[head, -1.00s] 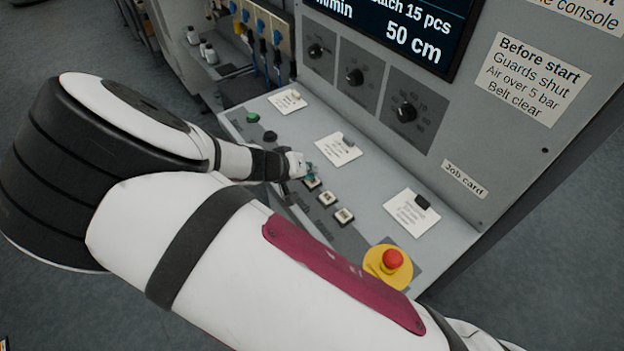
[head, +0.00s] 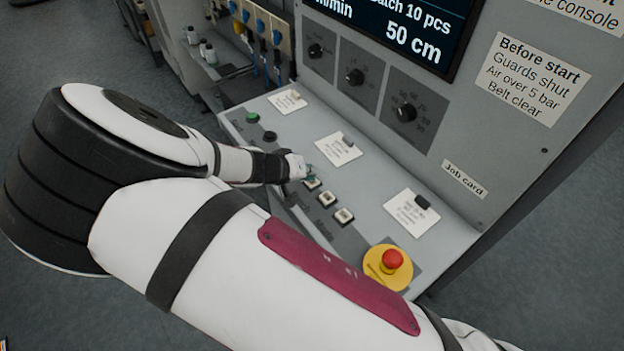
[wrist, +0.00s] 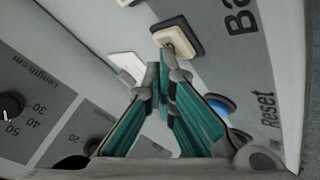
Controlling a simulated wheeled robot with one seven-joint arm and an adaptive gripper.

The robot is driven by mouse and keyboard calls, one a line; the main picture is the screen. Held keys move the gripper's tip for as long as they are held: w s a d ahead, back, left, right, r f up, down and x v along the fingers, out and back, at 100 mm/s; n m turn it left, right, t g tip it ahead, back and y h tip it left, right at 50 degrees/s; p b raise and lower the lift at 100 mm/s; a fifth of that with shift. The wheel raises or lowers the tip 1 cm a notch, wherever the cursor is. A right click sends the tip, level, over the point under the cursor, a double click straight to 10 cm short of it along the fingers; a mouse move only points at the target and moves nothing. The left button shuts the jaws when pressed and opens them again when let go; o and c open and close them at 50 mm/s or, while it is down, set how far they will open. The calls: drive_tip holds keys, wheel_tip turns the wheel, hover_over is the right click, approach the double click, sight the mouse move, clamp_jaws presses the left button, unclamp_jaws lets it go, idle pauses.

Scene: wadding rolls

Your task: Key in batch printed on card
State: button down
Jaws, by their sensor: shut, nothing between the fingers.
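The console screen (head: 405,28) reads "Batch 10 pcs" and "50 cm". My gripper (head: 309,174) is shut and empty, low over the row of square push buttons. In the wrist view its teal fingers (wrist: 168,72) meet at the near edge of a pale square button (wrist: 178,38) beside a label starting "Ba". I cannot tell whether the tips touch it. In the head view the row shows the button nearest the gripper (head: 312,184), a middle button (head: 327,198) and an end button (head: 344,215). A card (head: 410,213) lies below the "Job card" label (head: 465,179); its print is too small to read.
A red emergency stop (head: 392,259) on a yellow base stands at the panel's near right. Two other cards (head: 338,150) (head: 288,101) lie on the desk. Three knobs (head: 405,112) line the upright face. A blue button (wrist: 220,103) marked "Reset" is beside the fingers.

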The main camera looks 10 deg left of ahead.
idle(0.4)
drive_tip(key=shift+r+p, duration=0.5)
drive_tip(key=shift+r, duration=0.3)
drive_tip(key=shift+r+p, duration=1.1)
drive_tip(key=shift+r, duration=1.4)
